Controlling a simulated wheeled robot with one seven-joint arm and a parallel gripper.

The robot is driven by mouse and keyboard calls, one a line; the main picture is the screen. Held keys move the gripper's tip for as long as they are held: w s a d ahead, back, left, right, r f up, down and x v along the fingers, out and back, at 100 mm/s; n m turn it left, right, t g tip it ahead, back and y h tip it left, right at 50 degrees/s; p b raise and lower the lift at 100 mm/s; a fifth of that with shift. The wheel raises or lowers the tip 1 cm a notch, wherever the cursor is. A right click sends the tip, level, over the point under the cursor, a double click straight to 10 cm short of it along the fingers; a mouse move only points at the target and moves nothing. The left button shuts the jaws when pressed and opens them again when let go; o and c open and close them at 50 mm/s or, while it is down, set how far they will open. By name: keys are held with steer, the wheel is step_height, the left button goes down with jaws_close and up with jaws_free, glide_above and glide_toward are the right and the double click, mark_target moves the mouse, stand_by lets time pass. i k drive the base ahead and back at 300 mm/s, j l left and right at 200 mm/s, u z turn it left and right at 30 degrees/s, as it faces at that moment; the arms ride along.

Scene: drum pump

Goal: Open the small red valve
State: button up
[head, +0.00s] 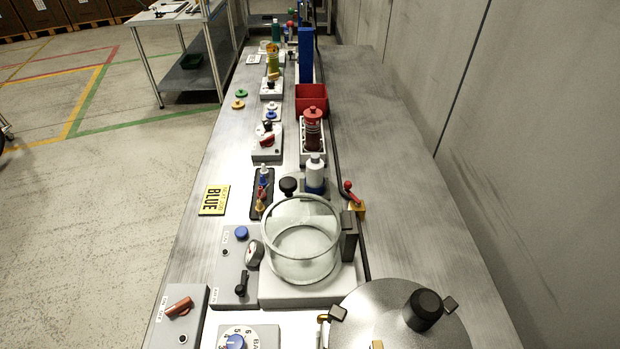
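A small valve with a red lever handle (351,192) and a yellow body (357,208) stands just behind and right of the clear glass vessel (302,240). Its handle slants from upper left down to the yellow body. Whether it is open or shut is too small to tell. Two other red handles show: a red-brown knob (178,306) on a grey box at the lower left, and a red knob (267,141) on a grey box farther back. My gripper is not in view.
A round grey metal lid (400,325) with a black knob (424,309) fills the near right. The bench's right strip (395,160) by the wall is clear.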

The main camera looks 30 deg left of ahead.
mark_target(347, 185)
steer(key=k+j+z, duration=0.1)
steer(key=j, duration=0.3)
steer(key=k+j, duration=0.2)
steer(key=j, duration=0.25)
steer(key=k+j+z, duration=0.15)
steer(key=j, duration=0.25)
steer(key=k+j+z, duration=0.1)
steer(key=j, duration=0.3)
steer(key=k+j+z, duration=0.1)
steer(key=k+j, duration=0.15)
steer(key=j, duration=0.15)
steer(key=k+j, duration=0.2)
steer(key=j, duration=0.15)
steer(key=j+z, duration=0.15)
steer(key=j, duration=0.45)
steer(key=j+z, duration=0.15)
steer(key=j, duration=0.5)
steer(key=j+z, duration=0.2)
steer(key=j, duration=0.4)
steer(key=k+j+z, duration=0.15)
steer(key=j, duration=0.45)
steer(key=i+j, duration=0.2)
steer(key=j, duration=0.15)
steer(key=i+j+z, duration=0.1)
steer(key=j, duration=0.25)
steer(key=i+j, duration=0.25)
steer(key=j+z, duration=0.05)
steer(key=j, duration=0.05)
